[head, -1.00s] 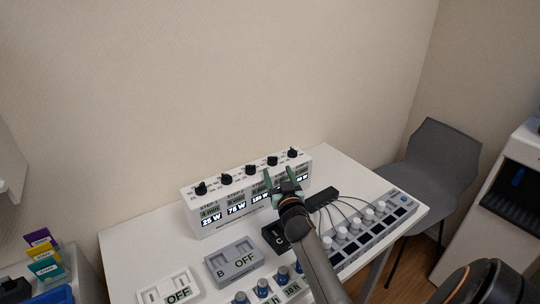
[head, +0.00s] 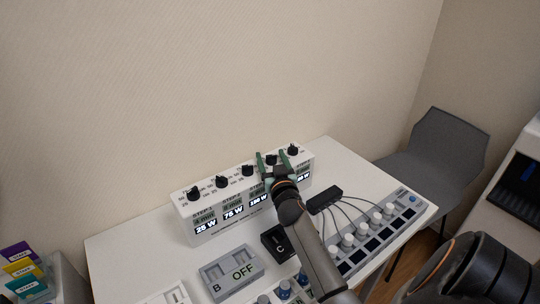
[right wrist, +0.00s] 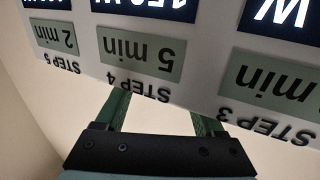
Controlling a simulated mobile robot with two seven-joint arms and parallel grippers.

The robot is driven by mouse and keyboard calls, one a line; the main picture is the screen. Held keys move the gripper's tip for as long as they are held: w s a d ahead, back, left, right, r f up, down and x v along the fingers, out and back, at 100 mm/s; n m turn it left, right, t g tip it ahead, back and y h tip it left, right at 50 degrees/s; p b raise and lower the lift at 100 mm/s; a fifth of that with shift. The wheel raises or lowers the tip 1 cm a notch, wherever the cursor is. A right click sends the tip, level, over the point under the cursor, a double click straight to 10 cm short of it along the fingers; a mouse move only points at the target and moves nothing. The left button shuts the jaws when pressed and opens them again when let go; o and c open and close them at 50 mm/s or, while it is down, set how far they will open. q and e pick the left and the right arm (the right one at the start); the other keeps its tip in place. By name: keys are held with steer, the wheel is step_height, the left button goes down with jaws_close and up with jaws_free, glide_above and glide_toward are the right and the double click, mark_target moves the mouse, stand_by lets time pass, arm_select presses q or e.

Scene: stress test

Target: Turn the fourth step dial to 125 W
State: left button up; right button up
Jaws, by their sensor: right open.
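The white control box (head: 207,236) stands at the back of the table with a row of black dials on top and a lit display below each. The fourth dial (head: 271,160) sits between the green fingers of my right gripper (head: 271,154), which is open. I cannot tell whether they touch it. In the right wrist view the gripper (right wrist: 162,108) points at the box, whose STEP 4 label (right wrist: 140,55) appears upside down between STEP 5 and STEP 3. The fourth display (right wrist: 145,8) is cut off and seems to read 150 W. The dial is hidden there. My left gripper is out of view.
The neighbouring third dial (head: 247,170) and fifth dial (head: 292,150) stand close on either side. A grey block marked B OFF (head: 231,272), a black block C (head: 279,243), and a cabled panel with knobs (head: 374,237) lie in front. A grey chair (head: 440,150) stands right.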

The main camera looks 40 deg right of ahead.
jaws_close()
stand_by(0.7)
